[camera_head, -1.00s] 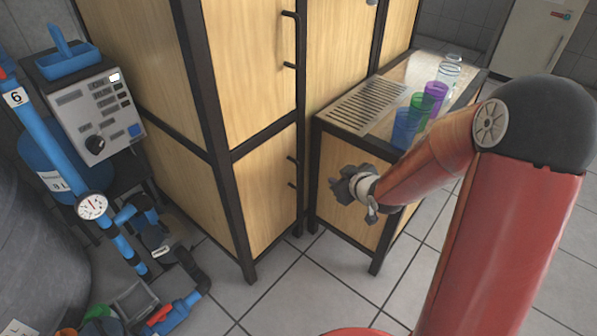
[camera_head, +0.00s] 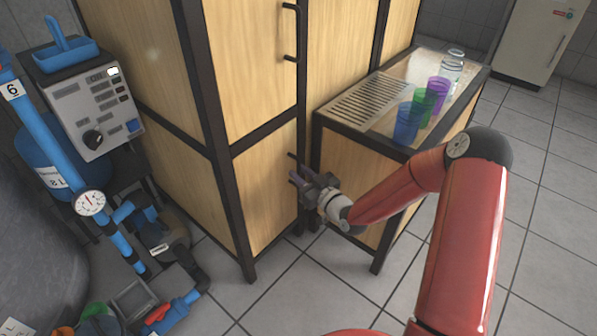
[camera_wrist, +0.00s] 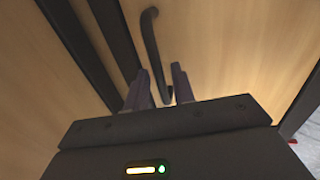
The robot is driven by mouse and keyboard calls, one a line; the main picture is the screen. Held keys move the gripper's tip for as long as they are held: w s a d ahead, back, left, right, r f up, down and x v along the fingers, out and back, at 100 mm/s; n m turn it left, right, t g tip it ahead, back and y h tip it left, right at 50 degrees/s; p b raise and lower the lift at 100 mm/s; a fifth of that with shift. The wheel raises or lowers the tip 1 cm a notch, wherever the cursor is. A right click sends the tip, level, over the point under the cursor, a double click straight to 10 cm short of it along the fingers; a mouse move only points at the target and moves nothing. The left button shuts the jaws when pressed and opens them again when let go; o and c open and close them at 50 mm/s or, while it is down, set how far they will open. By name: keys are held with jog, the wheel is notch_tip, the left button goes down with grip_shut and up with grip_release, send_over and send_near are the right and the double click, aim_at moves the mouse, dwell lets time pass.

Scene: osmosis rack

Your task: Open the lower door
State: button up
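The lower door (camera_head: 264,191) is a light wood panel in a black frame, below the larger upper door (camera_head: 251,66), and looks closed. Its black bar handle (camera_head: 292,160) shows only at its top end in the head view; my gripper hides the rest. In the wrist view the handle (camera_wrist: 152,45) runs from the top down between the two fingers. My gripper (camera_head: 299,181) is at the handle, fingers pointing at the door. In the wrist view my gripper (camera_wrist: 160,85) is open, with a gap visible between the handle and the right finger.
A low cabinet with a grate (camera_head: 369,98) and several cups (camera_head: 407,122) stands close on the right of the door. Blue pipes with a gauge (camera_head: 90,203) and a control box (camera_head: 90,110) are on the left. Tiled floor (camera_head: 300,290) in front is clear.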

jog(key=shift+x, duration=0.8)
grip_shut()
jog(key=shift+s, duration=0.15)
